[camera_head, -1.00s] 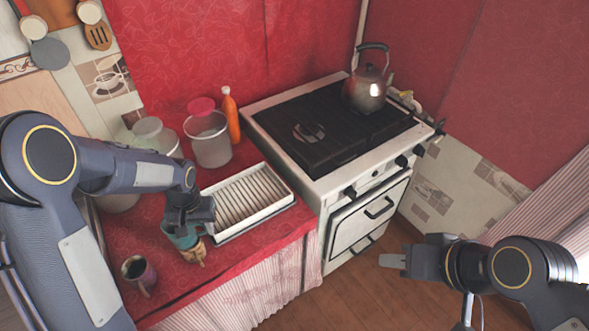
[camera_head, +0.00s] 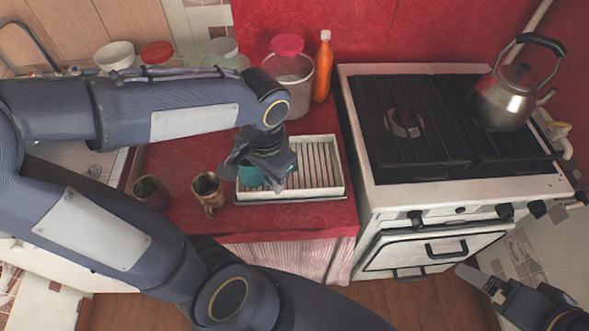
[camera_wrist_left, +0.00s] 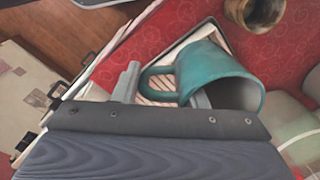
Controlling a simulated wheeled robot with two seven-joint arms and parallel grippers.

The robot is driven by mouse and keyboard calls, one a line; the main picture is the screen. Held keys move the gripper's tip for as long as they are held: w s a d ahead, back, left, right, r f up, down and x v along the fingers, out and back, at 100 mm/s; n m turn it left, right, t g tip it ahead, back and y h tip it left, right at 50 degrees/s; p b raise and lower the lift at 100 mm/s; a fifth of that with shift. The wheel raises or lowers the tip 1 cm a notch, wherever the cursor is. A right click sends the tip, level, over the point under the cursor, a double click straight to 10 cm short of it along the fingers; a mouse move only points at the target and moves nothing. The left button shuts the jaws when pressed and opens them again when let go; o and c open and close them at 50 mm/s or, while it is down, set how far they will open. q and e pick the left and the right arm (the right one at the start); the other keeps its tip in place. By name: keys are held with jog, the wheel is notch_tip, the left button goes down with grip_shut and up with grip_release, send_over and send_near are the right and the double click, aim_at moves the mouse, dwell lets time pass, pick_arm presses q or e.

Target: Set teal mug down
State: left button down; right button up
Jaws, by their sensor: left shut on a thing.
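The teal mug (camera_head: 254,176) is held by my left gripper (camera_head: 275,182) over the left part of the white slatted tray (camera_head: 341,186). Much of the mug is hidden by the gripper in the head view. In the left wrist view the teal mug (camera_wrist_left: 212,72) is tilted, its handle between the fingers of my left gripper (camera_wrist_left: 160,92). The tray's slats show behind it. I cannot tell whether the mug touches the tray. My right gripper (camera_head: 470,275) is at the lower right, in front of the stove; its jaws are unclear.
A brown mug (camera_head: 208,193) and a dark mug (camera_head: 151,192) stand left of the tray. Behind it are a clear container (camera_head: 292,82) with a pink lid and an orange bottle (camera_head: 323,68). The stove (camera_head: 355,120) with a kettle (camera_head: 503,98) stands right.

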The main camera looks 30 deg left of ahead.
pick_arm(q)
jog(key=w+f, duration=0.3)
jog(key=w, duration=0.1)
jog(key=w+d+f, duration=0.1)
jog(key=w+f, duration=0.2)
jog(key=w, duration=0.1)
jog(key=w+f, duration=0.3)
jog(key=w, duration=0.1)
jog(key=shift+w+d+p, duration=0.15)
jog(key=shift+w+p, duration=0.25)
jog(key=shift+w+f, duration=0.2)
jog(key=shift+f, duration=1.6)
jog(key=shift+f, duration=0.2)
jog(key=c, duration=0.9)
grip_release()
jog(key=shift+r, duration=0.15)
